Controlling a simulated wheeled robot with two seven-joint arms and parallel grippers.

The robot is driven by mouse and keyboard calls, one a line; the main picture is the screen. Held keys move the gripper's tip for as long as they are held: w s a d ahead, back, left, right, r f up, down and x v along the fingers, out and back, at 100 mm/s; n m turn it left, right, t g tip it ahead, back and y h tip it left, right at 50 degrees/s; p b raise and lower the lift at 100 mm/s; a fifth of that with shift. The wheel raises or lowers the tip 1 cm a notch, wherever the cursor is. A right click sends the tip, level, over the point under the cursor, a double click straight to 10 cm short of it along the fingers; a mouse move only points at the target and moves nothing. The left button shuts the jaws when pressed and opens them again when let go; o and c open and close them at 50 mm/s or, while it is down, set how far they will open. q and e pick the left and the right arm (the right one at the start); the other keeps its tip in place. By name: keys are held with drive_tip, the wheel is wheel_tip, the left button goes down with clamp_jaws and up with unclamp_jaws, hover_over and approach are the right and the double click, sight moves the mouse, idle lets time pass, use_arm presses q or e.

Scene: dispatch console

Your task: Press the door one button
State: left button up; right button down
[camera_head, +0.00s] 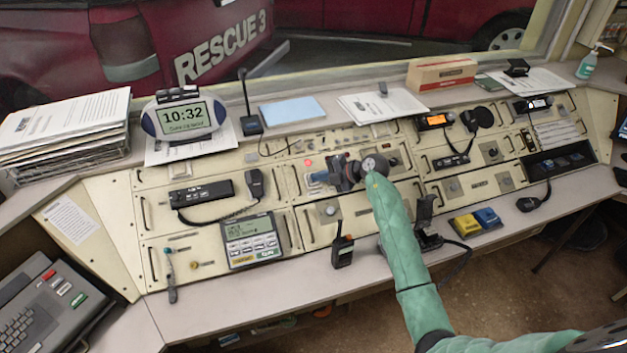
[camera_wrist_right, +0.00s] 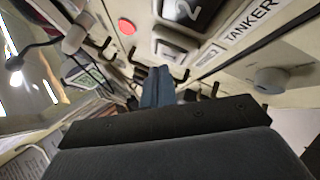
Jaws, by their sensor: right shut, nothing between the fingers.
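My right gripper (camera_head: 318,179) is over the middle of the sloped console, its blue fingers together and empty. In the right wrist view the shut fingers (camera_wrist_right: 157,84) point at the panel just below a framed key or display marked 1 (camera_wrist_right: 171,48). A larger one marked 2 (camera_wrist_right: 187,10) is above it, beside a TANKER label (camera_wrist_right: 249,20). A round red button or lamp (camera_wrist_right: 127,26) is to the left of these; it also shows in the head view just above the fingertips. No door one label is readable. Whether the fingertips touch the panel cannot be told. My left gripper is not in view.
A grey knob (camera_wrist_right: 271,80) is right of the fingers in the wrist view. A phone unit (camera_head: 251,240), a radio (camera_head: 202,194) with handset (camera_head: 255,183) and a black handheld radio (camera_head: 342,250) are around the arm. A desk microphone (camera_head: 249,124) stands on the upper ledge.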

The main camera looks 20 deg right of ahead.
drive_tip(key=shift+w+f, duration=0.2)
drive_tip(key=shift+f, duration=0.1)
drive_tip(key=shift+w+f, duration=0.25)
drive_tip(key=shift+f, duration=0.2)
idle(1.0)
idle(0.3)
drive_tip(key=shift+s+r+p, duration=0.5)
drive_tip(key=shift+r+p, duration=0.3)
drive_tip(key=shift+s+r+p, duration=0.1)
drive_tip(key=shift+r+p, duration=0.2)
drive_tip(key=shift+p, duration=0.05)
drive_tip(key=s+r+p, duration=0.1)
drive_tip(key=p, duration=0.1)
drive_tip(key=s+r+p, duration=0.1)
drive_tip(key=r, duration=0.1)
drive_tip(key=shift+s+r+p, duration=0.3)
drive_tip(key=shift+p, duration=0.1)
idle(0.6)
